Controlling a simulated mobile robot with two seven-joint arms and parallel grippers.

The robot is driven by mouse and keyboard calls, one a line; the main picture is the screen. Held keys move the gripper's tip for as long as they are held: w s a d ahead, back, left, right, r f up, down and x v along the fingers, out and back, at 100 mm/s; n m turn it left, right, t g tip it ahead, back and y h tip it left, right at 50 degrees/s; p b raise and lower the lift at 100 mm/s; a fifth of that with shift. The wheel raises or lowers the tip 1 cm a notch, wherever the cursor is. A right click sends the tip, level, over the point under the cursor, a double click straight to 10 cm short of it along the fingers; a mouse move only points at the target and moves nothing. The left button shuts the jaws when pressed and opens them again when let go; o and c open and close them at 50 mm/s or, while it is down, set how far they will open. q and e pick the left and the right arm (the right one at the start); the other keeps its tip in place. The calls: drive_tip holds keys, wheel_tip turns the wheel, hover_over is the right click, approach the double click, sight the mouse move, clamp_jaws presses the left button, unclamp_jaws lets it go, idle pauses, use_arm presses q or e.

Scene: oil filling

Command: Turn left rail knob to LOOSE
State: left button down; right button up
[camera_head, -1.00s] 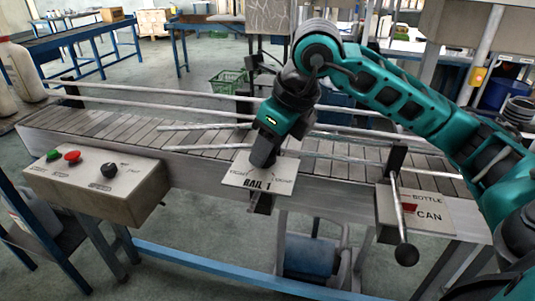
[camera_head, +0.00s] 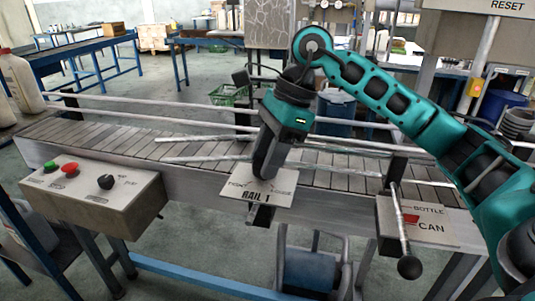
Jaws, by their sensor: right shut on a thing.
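The RAIL 1 plate (camera_head: 240,196) is a light panel on the front edge of the conveyor, with small lettering on its left and right sides. My right gripper (camera_head: 264,176) points down onto this plate and is shut on the rail knob, which the fingers hide. The knob's pointing direction cannot be seen. Guide rails (camera_head: 205,153) run over the conveyor behind the gripper. My left gripper is not in view.
A control box (camera_head: 90,195) with green and red buttons and a black knob is at the left. A BOTTLE/CAN plate (camera_head: 430,222) with a ball-ended lever (camera_head: 410,267) stands at the right. White jugs (camera_head: 22,82) stand at the far left.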

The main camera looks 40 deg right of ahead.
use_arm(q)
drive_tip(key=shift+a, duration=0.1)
use_arm(e)
drive_tip(key=shift+w+r+n+g, duration=0.1)
drive_tip(key=shift+n+g, duration=0.2)
drive_tip(key=shift+n, duration=0.6)
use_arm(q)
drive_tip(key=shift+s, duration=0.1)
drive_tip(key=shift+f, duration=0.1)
use_arm(e)
drive_tip(key=o, duration=1)
drive_tip(key=shift+o, duration=0.2)
use_arm(q)
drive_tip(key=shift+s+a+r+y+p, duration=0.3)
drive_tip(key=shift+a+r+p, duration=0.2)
drive_tip(key=shift+p, duration=0.65)
use_arm(e)
drive_tip(key=v, duration=1.2)
drive_tip(key=shift+d+r, duration=0.25)
drive_tip(key=shift+r, duration=0.1)
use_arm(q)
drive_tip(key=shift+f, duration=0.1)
use_arm(e)
drive_tip(key=shift+w, duration=0.1)
